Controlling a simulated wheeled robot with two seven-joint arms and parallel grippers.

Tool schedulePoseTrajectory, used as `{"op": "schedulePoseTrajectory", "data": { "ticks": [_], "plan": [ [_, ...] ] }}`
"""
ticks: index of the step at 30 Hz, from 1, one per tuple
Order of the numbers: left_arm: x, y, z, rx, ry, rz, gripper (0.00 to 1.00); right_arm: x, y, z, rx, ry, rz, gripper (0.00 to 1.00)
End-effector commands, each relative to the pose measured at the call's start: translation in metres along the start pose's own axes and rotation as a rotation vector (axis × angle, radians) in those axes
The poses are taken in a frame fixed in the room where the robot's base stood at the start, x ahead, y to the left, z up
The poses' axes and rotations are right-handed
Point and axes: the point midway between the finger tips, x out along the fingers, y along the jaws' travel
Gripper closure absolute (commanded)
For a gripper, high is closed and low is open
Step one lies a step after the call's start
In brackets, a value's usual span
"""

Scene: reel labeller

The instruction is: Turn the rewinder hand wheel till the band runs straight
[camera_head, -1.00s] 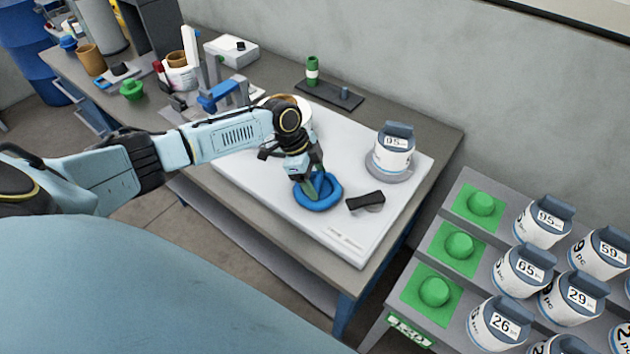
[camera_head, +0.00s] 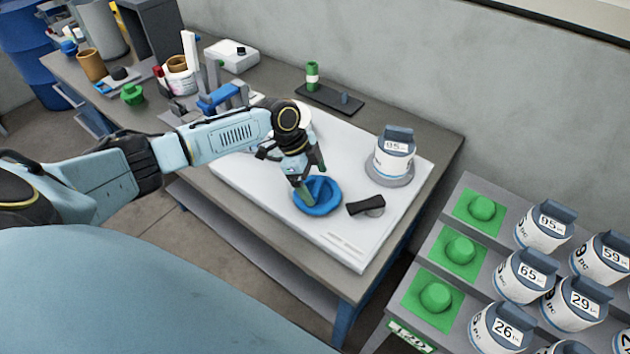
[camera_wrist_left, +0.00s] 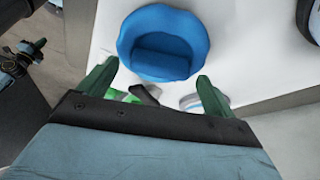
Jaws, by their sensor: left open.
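The blue hand wheel (camera_head: 322,199) lies on the white machine top, near its front edge. It is a round blue disc with a raised bar across it, and it also shows in the left wrist view (camera_wrist_left: 163,42). My left gripper (camera_head: 313,181) is open just above the wheel and partly hides it. In the left wrist view its two green fingers (camera_wrist_left: 158,72) are spread apart with nothing between them, and the wheel lies beyond the tips. I cannot make out the band's line.
A black handle-like part (camera_head: 365,204) lies right of the wheel. A labelled reel (camera_head: 394,155) stands on a grey disc (camera_head: 390,176) further back. A rack of reels and green knobs (camera_head: 460,247) stands at the right. Tools and pots crowd the bench's left end.

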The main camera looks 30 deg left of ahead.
Motion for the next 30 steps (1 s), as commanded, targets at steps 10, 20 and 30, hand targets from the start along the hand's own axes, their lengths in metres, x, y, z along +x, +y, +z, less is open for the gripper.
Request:
{"op": "schedulePoseTrajectory", "data": {
  "ticks": [10,20,30],
  "plan": [
    [-0.075,-0.001,0.001,0.002,-0.002,-0.005,0.09,0.003,0.000,0.000,0.000,0.000,0.000,1.00],
    [-0.121,0.000,0.000,0.000,0.000,-0.002,0.09,0.005,-0.001,0.001,0.000,0.000,0.000,1.00],
    [-0.125,0.000,0.000,0.000,0.000,-0.001,0.09,0.005,-0.001,0.001,0.000,0.000,-0.001,1.00]
  ]
}}
